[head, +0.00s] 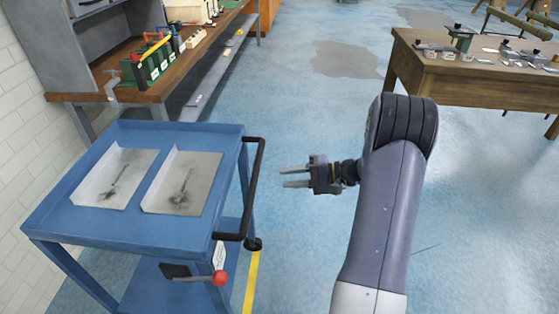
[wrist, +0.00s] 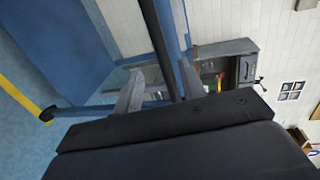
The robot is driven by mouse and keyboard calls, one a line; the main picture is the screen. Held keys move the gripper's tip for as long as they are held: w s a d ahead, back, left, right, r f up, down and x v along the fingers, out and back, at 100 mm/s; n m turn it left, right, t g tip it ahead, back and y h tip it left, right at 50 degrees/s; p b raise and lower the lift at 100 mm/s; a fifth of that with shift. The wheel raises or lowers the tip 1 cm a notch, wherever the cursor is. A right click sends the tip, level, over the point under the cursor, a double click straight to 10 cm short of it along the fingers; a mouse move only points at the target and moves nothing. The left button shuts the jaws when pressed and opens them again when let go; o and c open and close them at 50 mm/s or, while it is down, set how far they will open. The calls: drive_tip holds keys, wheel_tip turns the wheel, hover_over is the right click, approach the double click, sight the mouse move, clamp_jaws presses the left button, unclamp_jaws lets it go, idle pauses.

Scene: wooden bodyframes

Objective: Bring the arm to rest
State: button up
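My arm rises at the right of the head view and bends over at its top, with the forearm turned away from the camera. My gripper (head: 283,177) points left, towards the blue cart. Its two fingers are apart with nothing between them in the head view. In the wrist view the two fingers of my gripper (wrist: 160,90) stand apart too, and the cart's dark handle shows behind the gap. In the head view the gripper is to the right of the cart handle (head: 257,180), with a small gap.
The blue cart (head: 110,228) carries two grey plates (head: 182,182) (head: 115,178) with dark marks. A red-knobbed lever (head: 219,278) sticks out at its front. A workbench (head: 165,80) stands at the back left, a wooden table (head: 470,85) at the back right. The blue floor between is clear.

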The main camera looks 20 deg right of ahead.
sight(256, 179)
drive_tip(key=x, duration=1)
drive_tip(key=shift+w+a+f, duration=0.1)
drive_tip(key=shift+a, duration=0.25)
drive_tip(key=shift+d+p, duration=0.3)
drive_tip(key=shift+p, duration=0.15)
drive_tip(key=shift+s+d, duration=0.3)
drive_tip(key=shift+d, duration=0.35)
